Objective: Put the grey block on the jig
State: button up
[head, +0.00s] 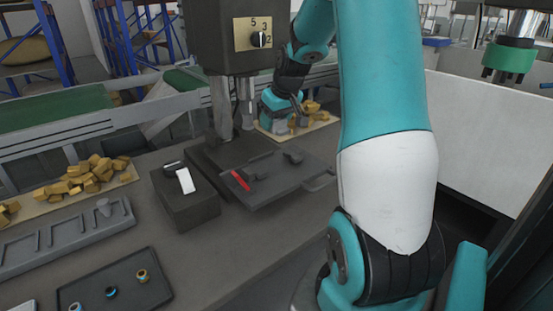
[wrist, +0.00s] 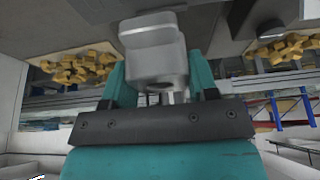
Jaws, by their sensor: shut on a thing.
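My gripper (wrist: 155,72) shows in the wrist view with its two teal fingers on either side of a light grey block (wrist: 154,38). It is shut on this block, which has rounded edges. In the head view my gripper (head: 280,103) is small, behind the dark machine column, low over a board of yellow pieces; the block is hard to make out there. I cannot tell for sure which thing is the jig. A dark plate (head: 275,188) with a red strip and dark parts lies in front of the column, to the near side of my gripper.
A dark box (head: 186,207) with a white piece on top stands left of the plate. A grey slotted rack (head: 65,240) and a dark tray (head: 118,287) with small rings are at the near left. Yellow pieces (head: 90,175) lie at the left. The dark machine column (head: 226,50) stands close to my gripper.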

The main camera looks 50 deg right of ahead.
aim_at(273, 167)
notch_tip(273, 167, down, 13)
jog(key=shift+f+p, duration=0.1)
jog(key=shift+p, duration=0.3)
jog(key=o, duration=0.6)
jog(key=shift+f, duration=0.15)
jog(key=shift+o, duration=0.9)
